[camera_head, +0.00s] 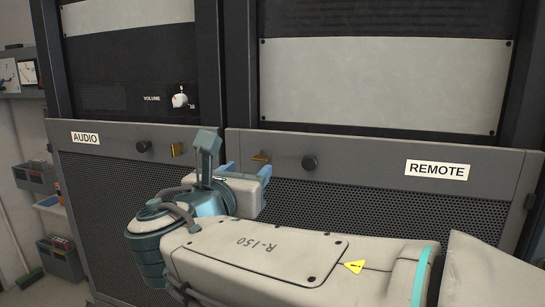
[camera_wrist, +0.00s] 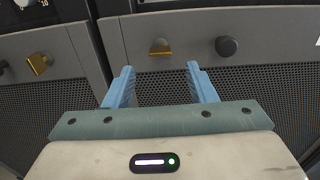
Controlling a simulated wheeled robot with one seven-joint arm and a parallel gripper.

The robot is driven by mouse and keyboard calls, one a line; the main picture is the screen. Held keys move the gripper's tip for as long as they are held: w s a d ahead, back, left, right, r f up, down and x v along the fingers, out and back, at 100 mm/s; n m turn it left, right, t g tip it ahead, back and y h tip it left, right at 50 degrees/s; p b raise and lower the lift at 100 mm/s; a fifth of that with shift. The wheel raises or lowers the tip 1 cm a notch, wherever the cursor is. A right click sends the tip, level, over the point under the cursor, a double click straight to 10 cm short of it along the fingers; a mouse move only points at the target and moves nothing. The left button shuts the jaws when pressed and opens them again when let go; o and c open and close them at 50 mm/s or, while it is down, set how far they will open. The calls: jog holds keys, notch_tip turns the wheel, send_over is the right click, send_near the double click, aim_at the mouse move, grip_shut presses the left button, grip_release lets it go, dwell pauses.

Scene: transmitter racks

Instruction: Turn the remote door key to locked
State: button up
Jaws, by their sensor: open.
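The remote door (camera_head: 375,180) is the grey panel with dark mesh and a white "REMOTE" label (camera_head: 437,170). Its brass key (camera_head: 261,157) sits near the top left corner of the door, left of a black round knob (camera_head: 310,162). In the wrist view the brass key (camera_wrist: 160,48) is ahead of and between my finger lines, with the black knob (camera_wrist: 227,46) to its right. My gripper (camera_wrist: 162,72) is open and empty, its two blue fingers pointing toward the door just below the key. In the head view my gripper (camera_head: 225,168) is left of and slightly below the key, apart from it.
The audio door (camera_head: 110,155) stands to the left, with its own brass key (camera_head: 178,150) and black knob (camera_head: 143,147). Above it is a volume dial (camera_head: 180,100). A blank light panel (camera_head: 380,85) is above the remote door. Shelves with bins (camera_head: 35,175) stand at far left.

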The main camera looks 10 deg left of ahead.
aim_at(260, 160)
jog(key=w, duration=0.4)
jog(key=w+p, duration=0.1)
jog(key=shift+w+d, duration=0.25)
jog(key=shift+w, duration=0.15)
jog(key=c, duration=1)
jog(key=shift+d, duration=0.1)
